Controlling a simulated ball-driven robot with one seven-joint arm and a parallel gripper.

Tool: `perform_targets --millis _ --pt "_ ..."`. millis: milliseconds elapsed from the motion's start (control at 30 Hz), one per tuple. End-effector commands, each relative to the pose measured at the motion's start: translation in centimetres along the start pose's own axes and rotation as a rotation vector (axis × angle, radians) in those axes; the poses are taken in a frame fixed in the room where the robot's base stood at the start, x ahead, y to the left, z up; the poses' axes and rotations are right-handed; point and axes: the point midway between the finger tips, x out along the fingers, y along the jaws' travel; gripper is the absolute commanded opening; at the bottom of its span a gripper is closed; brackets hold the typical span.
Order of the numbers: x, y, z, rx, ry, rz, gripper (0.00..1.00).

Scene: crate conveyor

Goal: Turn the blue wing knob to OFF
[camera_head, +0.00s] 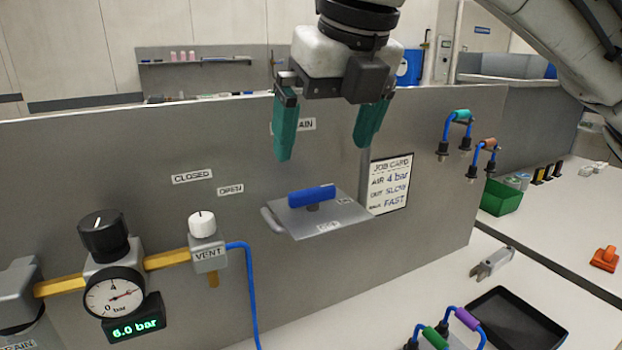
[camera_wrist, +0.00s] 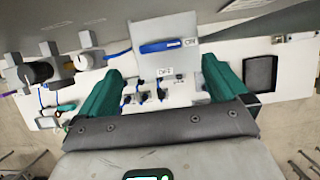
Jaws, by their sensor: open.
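The blue wing knob (camera_head: 312,197) sits on a grey plate (camera_head: 335,222) that juts from the upright panel. Its bar lies roughly crosswise in the head view. Small labels are on the plate, too small to read surely there. In the wrist view the blue wing knob (camera_wrist: 166,46) lies beyond the fingers, with a label reading ON at its right end and one reading OFF nearer the fingers. My gripper (camera_head: 326,145) has two green fingers spread wide, above the knob and apart from it. It is empty. The fingers (camera_wrist: 160,85) also show in the wrist view.
The grey panel (camera_head: 130,160) stands behind the plate. A job card (camera_head: 390,185) hangs right of it. A black regulator knob (camera_head: 103,233), gauge (camera_head: 114,297) and white vent knob (camera_head: 202,222) are at left. A black tray (camera_head: 515,325) and hoses with coloured couplings are at lower right.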

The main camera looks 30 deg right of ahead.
Motion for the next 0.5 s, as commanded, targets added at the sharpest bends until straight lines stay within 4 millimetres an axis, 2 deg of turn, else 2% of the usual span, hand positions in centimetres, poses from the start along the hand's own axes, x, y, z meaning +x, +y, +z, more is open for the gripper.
perform_targets --millis 33,200,500 --pt "1.2 0.0 -0.1 0.0 0.002 0.0 1.0" --pt "4.3 0.0 -0.1 0.001 0.002 0.001 1.0" --pt "7.8 0.0 0.0 0.0 0.0 0.001 1.0"
